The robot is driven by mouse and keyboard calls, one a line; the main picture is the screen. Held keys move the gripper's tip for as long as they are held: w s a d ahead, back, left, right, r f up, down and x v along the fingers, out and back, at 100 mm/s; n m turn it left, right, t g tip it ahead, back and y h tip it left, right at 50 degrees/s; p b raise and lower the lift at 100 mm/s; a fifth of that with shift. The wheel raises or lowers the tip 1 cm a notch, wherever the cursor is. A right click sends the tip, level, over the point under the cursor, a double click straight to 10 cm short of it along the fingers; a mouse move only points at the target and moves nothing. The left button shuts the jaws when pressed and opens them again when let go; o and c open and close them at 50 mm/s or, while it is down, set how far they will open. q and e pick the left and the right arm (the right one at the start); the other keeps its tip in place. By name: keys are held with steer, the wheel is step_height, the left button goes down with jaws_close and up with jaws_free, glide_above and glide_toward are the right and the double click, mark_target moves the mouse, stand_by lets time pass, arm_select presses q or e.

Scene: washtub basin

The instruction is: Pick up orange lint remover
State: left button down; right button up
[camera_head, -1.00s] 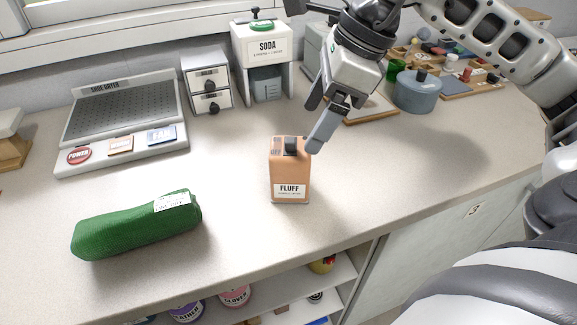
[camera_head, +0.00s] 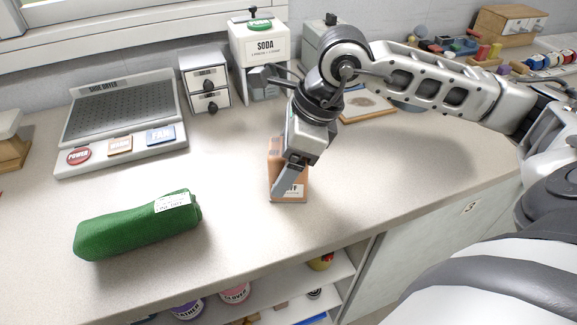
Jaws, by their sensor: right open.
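The gripper body hides the bottle's top and right side. I cannot tell whether the fingers touch it. My left gripper is not in view.
A green rolled cloth (camera_head: 130,228) lies to the left on the counter (camera_head: 235,240). Behind stand the shoe dryer (camera_head: 120,110), a small drawer unit (camera_head: 205,88) and the soda dispenser (camera_head: 262,55). The counter's front edge runs below the bottle, above open shelves.

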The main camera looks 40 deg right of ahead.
steer(key=c, duration=1.2)
steer(key=shift+c, duration=0.6)
steer(key=shift+r, duration=0.2)
